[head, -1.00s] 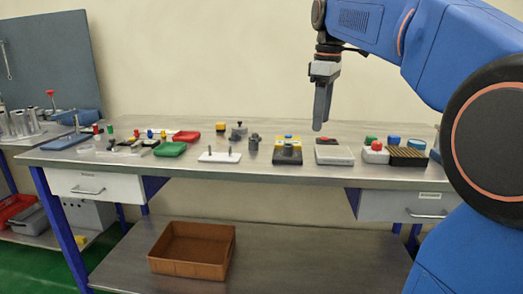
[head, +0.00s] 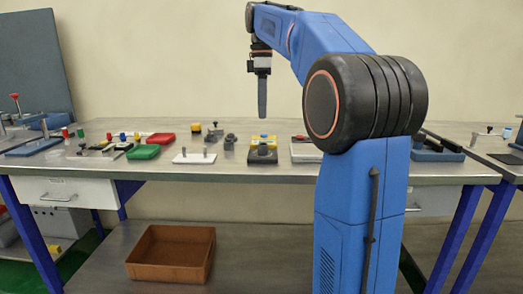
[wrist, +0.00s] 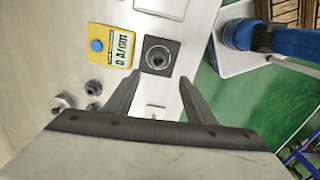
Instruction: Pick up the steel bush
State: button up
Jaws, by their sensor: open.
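A dark square block (wrist: 174,44) with a round grey metal ring (wrist: 158,57) in its top lies just beyond my fingertips in the wrist view. The ring looks like the steel bush, but I cannot tell for sure. The block (head: 262,158) also shows on the bench in the head view. My gripper (wrist: 161,80) is open and empty, with its fingers spread either side of the block's near edge. In the head view my gripper (head: 262,112) points down, above the bench and roughly in line with the block.
A yellow device (wrist: 110,46) with a blue button sits beside the block. Small grey metal fittings (wrist: 93,88) stand nearby. In the head view a white plate with pins (head: 194,159) and a green tray (head: 143,152) lie to the left. A brown bin (head: 171,254) is on the lower shelf.

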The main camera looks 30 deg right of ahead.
send_over(263, 148)
jog(key=w, duration=0.1)
jog(key=f, duration=0.6)
jog(key=shift+w+d+f, duration=0.1)
jog(key=shift+d+f, duration=0.1)
jog(key=shift+d, duration=0.05)
jog(key=shift+w+d+f, duration=0.1)
jog(key=shift+f, duration=1.2)
jog(key=shift+w+d+f, duration=0.1)
jog(key=shift+f, duration=1.15)
grip_shut()
jog(key=shift+r, duration=0.1)
